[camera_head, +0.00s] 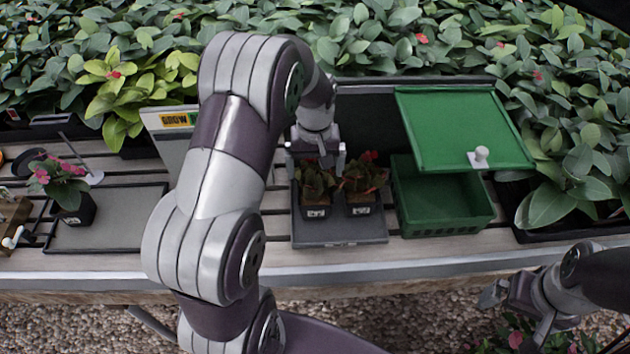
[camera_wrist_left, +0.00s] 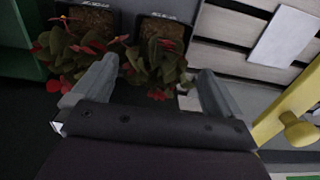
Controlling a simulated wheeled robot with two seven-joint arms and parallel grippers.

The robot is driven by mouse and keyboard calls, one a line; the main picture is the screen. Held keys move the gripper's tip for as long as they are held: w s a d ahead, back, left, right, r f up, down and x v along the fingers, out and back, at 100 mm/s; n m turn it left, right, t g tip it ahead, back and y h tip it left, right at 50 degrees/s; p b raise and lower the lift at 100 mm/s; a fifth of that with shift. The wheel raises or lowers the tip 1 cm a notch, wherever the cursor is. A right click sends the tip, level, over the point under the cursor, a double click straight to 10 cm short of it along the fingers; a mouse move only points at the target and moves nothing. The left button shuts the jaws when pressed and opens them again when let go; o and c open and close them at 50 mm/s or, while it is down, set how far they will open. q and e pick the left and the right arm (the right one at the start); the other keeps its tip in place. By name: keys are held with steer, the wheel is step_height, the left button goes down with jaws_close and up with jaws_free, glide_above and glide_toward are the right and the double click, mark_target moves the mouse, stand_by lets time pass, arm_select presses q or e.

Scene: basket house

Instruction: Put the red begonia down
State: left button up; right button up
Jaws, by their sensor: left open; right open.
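Two begonias in dark pots stand upright side by side on a dark grey tray (camera_head: 340,234): a left one (camera_head: 314,186) and a right one (camera_head: 360,178) with red flowers. My left gripper (camera_head: 316,168) is open above the left begonia, its fingers on either side of the foliage. In the left wrist view the open gripper (camera_wrist_left: 157,70) faces this plant (camera_wrist_left: 160,58), with the other, red-flowered plant (camera_wrist_left: 80,48) beside it. Contact between fingers and leaves cannot be told. My right gripper (camera_head: 495,297) is open and empty at the lower right, off the bench's front edge.
A green box (camera_head: 443,218) with a raised lid (camera_head: 460,125) stands right of the tray. A sign (camera_head: 170,125) stands behind my left arm. Dense foliage lines the back.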

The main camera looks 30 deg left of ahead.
arm_select(q)
steer(key=s+d+r+m, duration=0.1)
steer(key=s+d+m, duration=0.2)
steer(key=s, duration=0.4)
steer(key=s+d+r+m+t, duration=0.1)
steer(key=s+d+r+m, duration=0.1)
steer(key=s+d, duration=0.3)
steer(key=shift+s+r+m, duration=0.25)
steer(key=shift+s+m, duration=0.45)
steer(key=shift+s, duration=0.15)
steer(key=shift+d, duration=0.1)
